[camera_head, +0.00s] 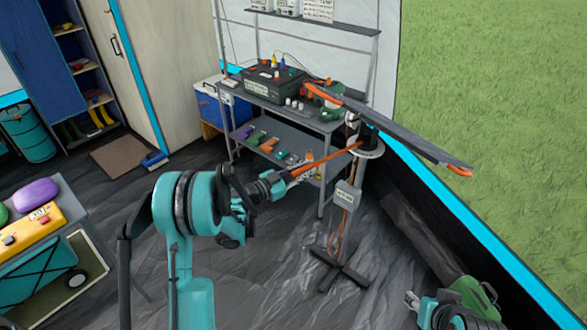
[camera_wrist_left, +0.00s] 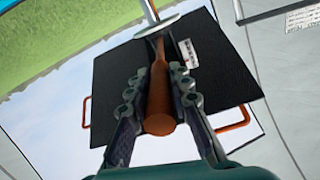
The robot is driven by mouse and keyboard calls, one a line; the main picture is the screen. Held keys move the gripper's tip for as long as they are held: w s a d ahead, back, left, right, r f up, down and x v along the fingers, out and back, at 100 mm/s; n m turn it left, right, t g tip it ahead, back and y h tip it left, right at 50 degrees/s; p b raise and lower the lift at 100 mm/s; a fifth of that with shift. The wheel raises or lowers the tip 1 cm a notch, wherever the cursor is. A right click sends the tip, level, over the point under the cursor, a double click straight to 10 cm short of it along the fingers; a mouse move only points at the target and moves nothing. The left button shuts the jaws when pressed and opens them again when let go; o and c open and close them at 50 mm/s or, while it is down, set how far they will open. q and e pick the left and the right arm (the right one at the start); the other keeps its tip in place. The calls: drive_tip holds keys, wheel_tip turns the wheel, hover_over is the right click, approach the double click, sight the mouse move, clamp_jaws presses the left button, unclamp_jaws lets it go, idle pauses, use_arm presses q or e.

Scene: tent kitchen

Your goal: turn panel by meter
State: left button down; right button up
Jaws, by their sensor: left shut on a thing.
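The dark flat panel (camera_head: 405,125) sits tilted on top of a pole stand, with orange handles at its edges. My left gripper (camera_head: 299,172) is shut on the lever's outer part. In the left wrist view, the gripper (camera_wrist_left: 158,90) has the lever (camera_wrist_left: 160,100) between its fingers, below the black panel (camera_wrist_left: 110,75). My right gripper (camera_head: 428,306) is partly cut off at bottom right.
A metal bench (camera_head: 290,120) with a black case and small items stands behind the stand. The stand's crossed feet (camera_head: 340,270) rest on dark sheeting. A cart (camera_head: 80,270) is at left. A green item (camera_head: 475,295) lies beside my right gripper. Floor between is clear.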

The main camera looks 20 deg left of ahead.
idle(0.4)
use_arm(q)
drive_tip(key=c, duration=1.4)
unclamp_jaws()
drive_tip(key=shift+d, duration=0.1)
drive_tip(key=shift+o, duration=0.2)
drive_tip(key=shift+s, duration=0.1)
drive_tip(key=v, duration=1.2)
